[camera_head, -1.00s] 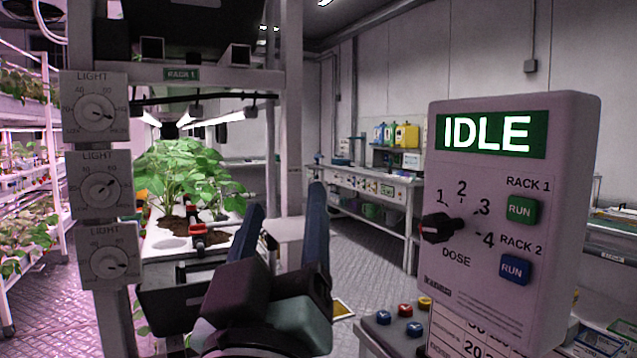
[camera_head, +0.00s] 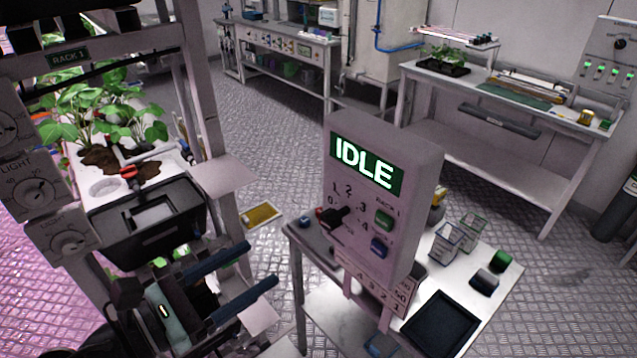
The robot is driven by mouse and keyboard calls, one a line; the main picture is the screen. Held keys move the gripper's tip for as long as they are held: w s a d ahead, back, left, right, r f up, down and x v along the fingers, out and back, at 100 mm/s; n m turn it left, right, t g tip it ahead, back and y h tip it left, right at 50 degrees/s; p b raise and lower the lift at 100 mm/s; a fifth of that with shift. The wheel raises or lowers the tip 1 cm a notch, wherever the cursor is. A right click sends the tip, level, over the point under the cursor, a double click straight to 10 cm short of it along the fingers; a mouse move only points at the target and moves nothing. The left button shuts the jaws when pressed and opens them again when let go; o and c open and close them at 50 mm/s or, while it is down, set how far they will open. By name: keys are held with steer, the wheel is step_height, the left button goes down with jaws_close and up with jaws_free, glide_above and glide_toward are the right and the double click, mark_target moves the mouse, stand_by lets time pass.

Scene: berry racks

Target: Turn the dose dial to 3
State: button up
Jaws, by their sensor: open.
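The dose dial (camera_head: 335,218) is a black knob low on the left of the front of a pale control box (camera_head: 405,160). Numbers run around it, with 3 at its upper right and 4 at its right. Its pointer is too small to read surely in this view. The box's green screen (camera_head: 368,164) reads IDLE. My gripper (camera_head: 263,265) is at the lower left, its two blue fingers apart and pointing right, with nothing between them. It is to the left of the box and lower in the picture, clear of the dial.
The box stands on a small table (camera_head: 500,268) with clear cups, a dark tray (camera_head: 440,324) and small blocks. A plant rack (camera_head: 195,100) with LIGHT dials stands at left. Open floor lies behind.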

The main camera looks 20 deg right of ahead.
mark_target(324, 224)
steer(key=shift+n+g+h, duration=0.3)
steer(key=shift+n+h, duration=0.2)
steer(key=p+x, duration=0.1)
steer(key=x, duration=0.3)
steer(key=p+x, duration=0.1)
steer(key=x, duration=0.3)
steer(key=s+r+p+x, duration=0.1)
steer(key=x, duration=0.3)
steer(key=shift+d+r+p, duration=0.1)
steer(key=shift+d+p, duration=0.15)
steer(key=shift+p, duration=0.15)
jaws_close()
